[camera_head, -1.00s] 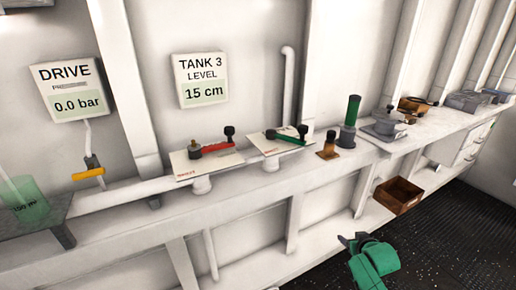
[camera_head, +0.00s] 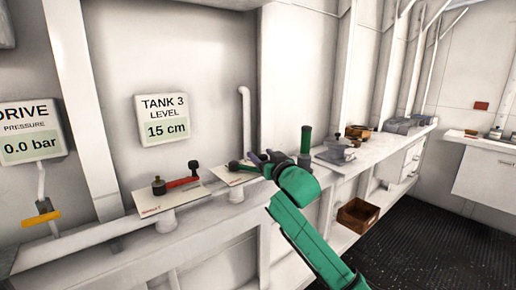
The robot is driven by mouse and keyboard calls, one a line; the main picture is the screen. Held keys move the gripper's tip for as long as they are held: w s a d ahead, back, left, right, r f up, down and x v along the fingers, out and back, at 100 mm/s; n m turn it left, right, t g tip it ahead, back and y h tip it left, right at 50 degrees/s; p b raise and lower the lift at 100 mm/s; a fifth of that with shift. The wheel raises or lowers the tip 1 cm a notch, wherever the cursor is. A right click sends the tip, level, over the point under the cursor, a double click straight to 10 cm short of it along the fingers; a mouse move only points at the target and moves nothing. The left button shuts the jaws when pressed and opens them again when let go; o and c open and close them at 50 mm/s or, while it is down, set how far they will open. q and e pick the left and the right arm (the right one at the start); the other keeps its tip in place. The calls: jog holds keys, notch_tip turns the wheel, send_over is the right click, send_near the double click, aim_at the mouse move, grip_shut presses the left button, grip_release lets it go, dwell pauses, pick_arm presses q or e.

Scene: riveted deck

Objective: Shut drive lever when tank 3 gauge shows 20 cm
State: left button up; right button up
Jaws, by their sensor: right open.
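The tank 3 level gauge (camera_head: 164,119) on the wall reads 15 cm. The drive pressure gauge (camera_head: 30,132) at the left edge reads 0.0 bar. A yellow-handled valve (camera_head: 41,217) sits on the pipe below it. A red lever (camera_head: 181,183) lies on a white plate along the bench. A green lever (camera_head: 241,166) lies on a second plate to its right. The plate lettering is too small to read, so I cannot tell which is the drive lever. My right gripper (camera_head: 262,158) is open beside the green lever's right end, partly hiding it; contact is unclear. My left gripper is out of view.
A green cylinder (camera_head: 306,139) stands on the bench just behind my right arm. Further right are a grey metal device (camera_head: 338,151) and several boxes. A brown open box (camera_head: 357,215) sits lower down. The dark floor (camera_head: 420,245) at the right is clear.

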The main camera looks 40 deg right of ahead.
jog(key=x, duration=0.2)
jog(key=shift+w+d+f, duration=0.1)
jog(key=shift+w+d, duration=0.05)
jog(key=shift+w, duration=0.2)
jog(key=shift+s, duration=0.1)
grip_shut()
dwell(1.0)
